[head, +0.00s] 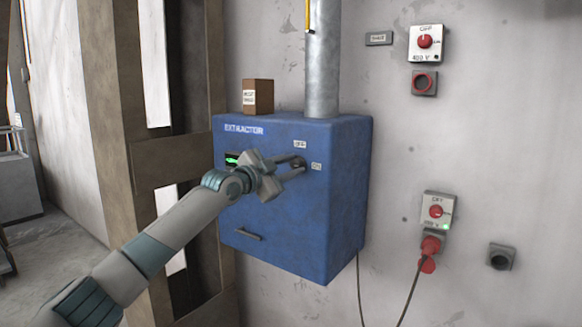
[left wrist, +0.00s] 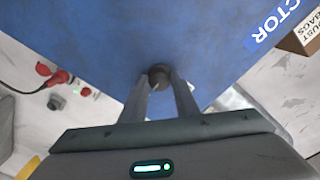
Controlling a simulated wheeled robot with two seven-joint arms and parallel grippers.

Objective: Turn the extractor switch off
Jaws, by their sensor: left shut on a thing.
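The blue extractor box (head: 310,215) hangs on the wall, with white "EXTRACTOR" lettering, an "OFF" label and an "ON" label on its front. A green light shows at the left of its front. My left gripper (head: 297,167) is at the box front beside the labels. In the left wrist view its fingers (left wrist: 160,90) are shut on the dark round extractor switch (left wrist: 159,73). The fingers hide part of the switch, and I cannot tell which label it points to. My right gripper is in neither view.
A metal duct (head: 322,60) and a small brown box (head: 258,96) stand on top of the extractor. Two grey switch boxes (head: 426,43) (head: 436,210) are on the wall at right. A red plug (head: 430,246) with a cable sits below the lower one.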

